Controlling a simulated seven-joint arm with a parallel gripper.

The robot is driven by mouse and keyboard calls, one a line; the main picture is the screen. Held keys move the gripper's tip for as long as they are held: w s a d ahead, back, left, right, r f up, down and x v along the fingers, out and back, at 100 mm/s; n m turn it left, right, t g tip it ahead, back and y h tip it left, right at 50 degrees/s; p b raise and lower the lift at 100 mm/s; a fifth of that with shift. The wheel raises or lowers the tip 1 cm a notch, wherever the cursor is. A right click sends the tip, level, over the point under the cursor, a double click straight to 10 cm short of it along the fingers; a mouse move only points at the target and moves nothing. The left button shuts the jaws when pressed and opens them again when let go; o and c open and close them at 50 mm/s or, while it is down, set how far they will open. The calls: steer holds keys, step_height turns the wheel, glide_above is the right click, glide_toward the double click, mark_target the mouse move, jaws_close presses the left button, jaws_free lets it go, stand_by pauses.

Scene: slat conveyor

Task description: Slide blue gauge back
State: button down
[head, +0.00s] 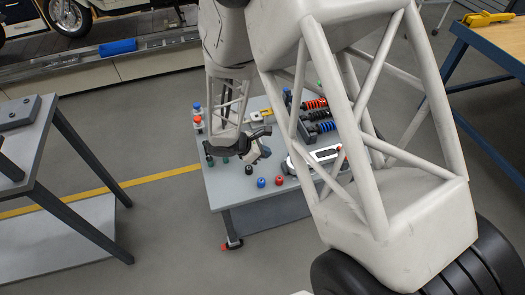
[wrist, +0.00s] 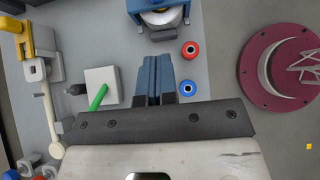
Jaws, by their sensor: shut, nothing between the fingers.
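A small blue round piece with a pale centre, which looks like the blue gauge (head: 261,183), stands near the front edge of the grey table. It also shows in the wrist view (wrist: 187,87), just right of my fingers, with a narrow gap between. A matching red piece (head: 279,180) stands beside it and shows in the wrist view (wrist: 190,49) too. My gripper (head: 265,153) is over the table, behind the blue piece in the head view. In the wrist view its blue-grey fingers (wrist: 157,58) are shut together, with nothing between them.
A white box with a green bar (wrist: 101,86) lies left of my fingers. A blue fixture with a silver cylinder (wrist: 161,16) is ahead. The grey table (head: 222,190) also bears a white device (head: 315,158) and several coloured parts. A maroon disc (wrist: 252,80) lies beyond the table edge.

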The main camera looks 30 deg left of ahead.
steer(key=x, duration=0.6)
steer(key=r+x, duration=0.1)
steer(key=x, duration=0.2)
steer(key=shift+w+d, duration=0.3)
steer(key=shift+d, duration=0.1)
steer(key=shift+w+d+r, duration=0.1)
steer(key=shift+w+d, duration=0.45)
steer(key=shift+w, duration=0.05)
steer(key=shift+w+d, duration=3.4)
